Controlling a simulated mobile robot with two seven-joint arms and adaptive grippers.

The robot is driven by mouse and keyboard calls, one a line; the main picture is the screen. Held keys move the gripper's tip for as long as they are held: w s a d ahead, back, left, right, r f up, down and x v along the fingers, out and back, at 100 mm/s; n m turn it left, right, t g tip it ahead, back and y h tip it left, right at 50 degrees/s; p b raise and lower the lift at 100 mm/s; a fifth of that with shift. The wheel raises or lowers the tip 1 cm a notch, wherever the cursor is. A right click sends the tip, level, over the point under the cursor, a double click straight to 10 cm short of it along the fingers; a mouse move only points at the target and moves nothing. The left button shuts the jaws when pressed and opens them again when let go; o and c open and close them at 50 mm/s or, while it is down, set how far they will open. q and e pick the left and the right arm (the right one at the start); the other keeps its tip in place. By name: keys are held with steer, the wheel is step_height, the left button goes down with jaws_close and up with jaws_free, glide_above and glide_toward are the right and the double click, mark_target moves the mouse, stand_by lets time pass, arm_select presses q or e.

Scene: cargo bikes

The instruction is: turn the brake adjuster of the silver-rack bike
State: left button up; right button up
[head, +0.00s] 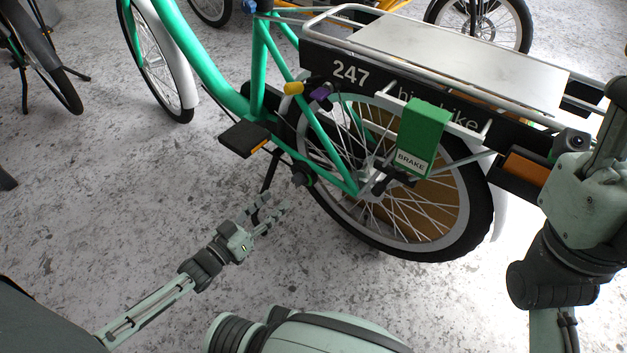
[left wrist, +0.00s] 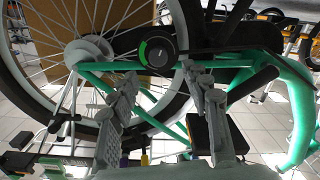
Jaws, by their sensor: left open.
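The silver-rack bike (head: 270,70) is green, numbered 247, with a flat silver rack (head: 460,55). A green box (head: 424,125) labelled BRAKE hangs beside its rear wheel. Below it is a small black fitting (head: 381,187) near the hub. A round black dial with a green arc (left wrist: 157,52) sits left of the hub in the head view (head: 302,174). I cannot tell which is the adjuster. My left gripper (head: 274,207) is open and empty, below and left of the dial. In the left wrist view its fingertips (left wrist: 156,80) spread apart, with the dial beyond them.
A black pedal (head: 245,138) sticks out left of the dial. Yellow (head: 293,88) and purple (head: 320,94) parts sit on the frame above. Other bikes stand behind and at the left (head: 45,60). The speckled floor (head: 120,220) is clear at the left front.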

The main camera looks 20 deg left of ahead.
mark_target(295, 183)
arm_select(q)
steer(key=b+x, duration=0.2)
steer(key=x, duration=0.6)
steer(key=shift+w+d+r, duration=0.1)
steer(key=shift+d, duration=0.15)
jaws_close()
